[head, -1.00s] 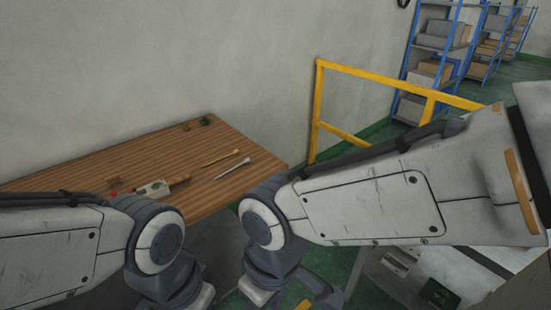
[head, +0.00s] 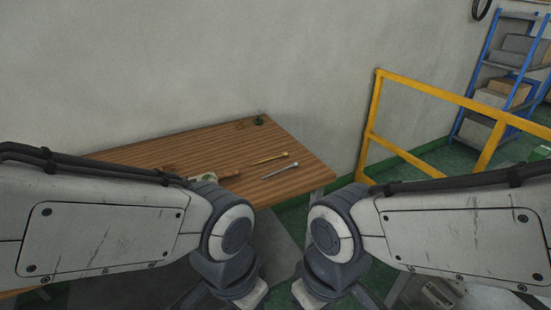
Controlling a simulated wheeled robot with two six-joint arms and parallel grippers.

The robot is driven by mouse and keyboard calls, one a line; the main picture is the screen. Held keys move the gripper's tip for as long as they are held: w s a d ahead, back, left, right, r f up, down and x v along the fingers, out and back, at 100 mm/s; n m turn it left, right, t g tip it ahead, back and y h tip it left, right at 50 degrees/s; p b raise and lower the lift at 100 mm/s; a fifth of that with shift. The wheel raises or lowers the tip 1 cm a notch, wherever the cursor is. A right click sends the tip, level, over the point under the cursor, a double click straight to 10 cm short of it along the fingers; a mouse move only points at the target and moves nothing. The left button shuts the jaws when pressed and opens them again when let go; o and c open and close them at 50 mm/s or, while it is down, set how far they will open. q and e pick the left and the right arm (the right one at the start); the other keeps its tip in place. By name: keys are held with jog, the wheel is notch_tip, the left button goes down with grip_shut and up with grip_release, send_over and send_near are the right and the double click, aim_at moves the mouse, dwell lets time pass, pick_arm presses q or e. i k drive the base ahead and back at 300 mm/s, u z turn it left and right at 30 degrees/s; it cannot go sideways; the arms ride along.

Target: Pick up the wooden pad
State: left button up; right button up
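I cannot make out the wooden pad for certain. A small brown item (head: 241,125) lies near the far edge of the wooden table (head: 205,148), beside a small dark green item (head: 259,120). Another small brown piece (head: 168,168) lies further left, partly behind my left arm. Both are too small to identify. My left and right arms reach in from the sides and bend down at the bottom middle. Both grippers are below the picture's edge, so their fingers do not show.
A light-coloured item with a brown handle (head: 229,178), a yellowish stick (head: 268,159) and a silver rod (head: 280,171) lie on the table. A yellow railing (head: 450,97) and blue shelving (head: 490,85) stand to the right. A grey wall is behind the table.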

aim_at(168, 166)
jog(key=u, duration=0.8)
